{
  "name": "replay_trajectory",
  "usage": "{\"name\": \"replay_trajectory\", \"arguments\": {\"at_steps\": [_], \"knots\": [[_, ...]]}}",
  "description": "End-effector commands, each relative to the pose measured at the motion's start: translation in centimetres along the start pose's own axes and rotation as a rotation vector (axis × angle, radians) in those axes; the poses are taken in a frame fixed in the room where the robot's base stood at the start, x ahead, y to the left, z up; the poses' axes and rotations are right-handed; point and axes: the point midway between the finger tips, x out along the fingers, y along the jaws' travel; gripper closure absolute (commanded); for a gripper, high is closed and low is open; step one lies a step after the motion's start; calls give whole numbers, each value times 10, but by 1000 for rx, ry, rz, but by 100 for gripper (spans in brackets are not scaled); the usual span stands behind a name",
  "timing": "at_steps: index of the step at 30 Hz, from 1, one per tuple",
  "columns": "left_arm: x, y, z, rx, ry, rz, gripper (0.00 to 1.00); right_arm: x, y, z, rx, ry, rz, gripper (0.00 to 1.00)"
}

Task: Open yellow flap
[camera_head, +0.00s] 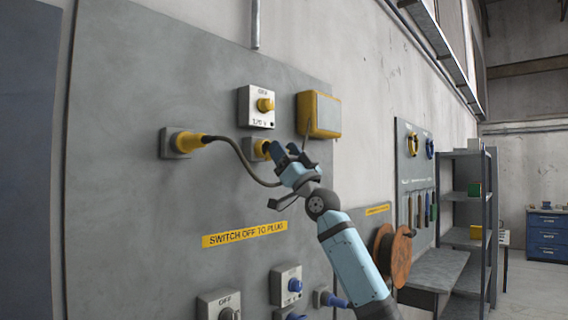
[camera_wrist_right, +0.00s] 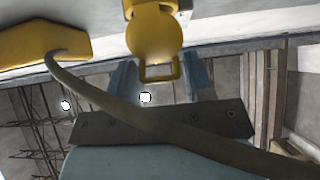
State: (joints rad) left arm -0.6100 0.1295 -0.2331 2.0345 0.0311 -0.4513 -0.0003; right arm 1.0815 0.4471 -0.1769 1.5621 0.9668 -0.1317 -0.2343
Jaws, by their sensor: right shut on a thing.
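The yellow flap (camera_head: 262,148) is on a small grey socket on the wall panel, to the right of a yellow plug (camera_head: 188,142). My right gripper (camera_head: 277,151) is at the flap and hides part of it. In the right wrist view, the flap (camera_wrist_right: 153,30) has a squared loop at its end. The loop lies between the two fingers of my right gripper (camera_wrist_right: 160,80), which is shut on it. How far the flap is tilted is hard to tell. My left gripper is not in view.
A dark cable (camera_head: 240,158) runs from the plug towards my gripper and crosses close in the right wrist view (camera_wrist_right: 130,115). A switch box (camera_head: 257,106) is above the flap, and a yellow box (camera_head: 318,114) is to its upper right. Shelves (camera_head: 465,195) stand farther right.

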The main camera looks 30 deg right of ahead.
Motion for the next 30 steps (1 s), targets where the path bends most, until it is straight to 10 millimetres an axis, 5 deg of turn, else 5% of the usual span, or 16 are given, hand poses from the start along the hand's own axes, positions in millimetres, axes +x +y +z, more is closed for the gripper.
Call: {"name": "replay_trajectory", "arguments": {"at_steps": [15,16,18,30], "knots": [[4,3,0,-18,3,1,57,0,0,0,0,22,0,77],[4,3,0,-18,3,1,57,0,0,0,0,22,0,51],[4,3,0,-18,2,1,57,0,0,0,0,22,0,41],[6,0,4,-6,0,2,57,-13,0,2,0,21,0,41]]}}
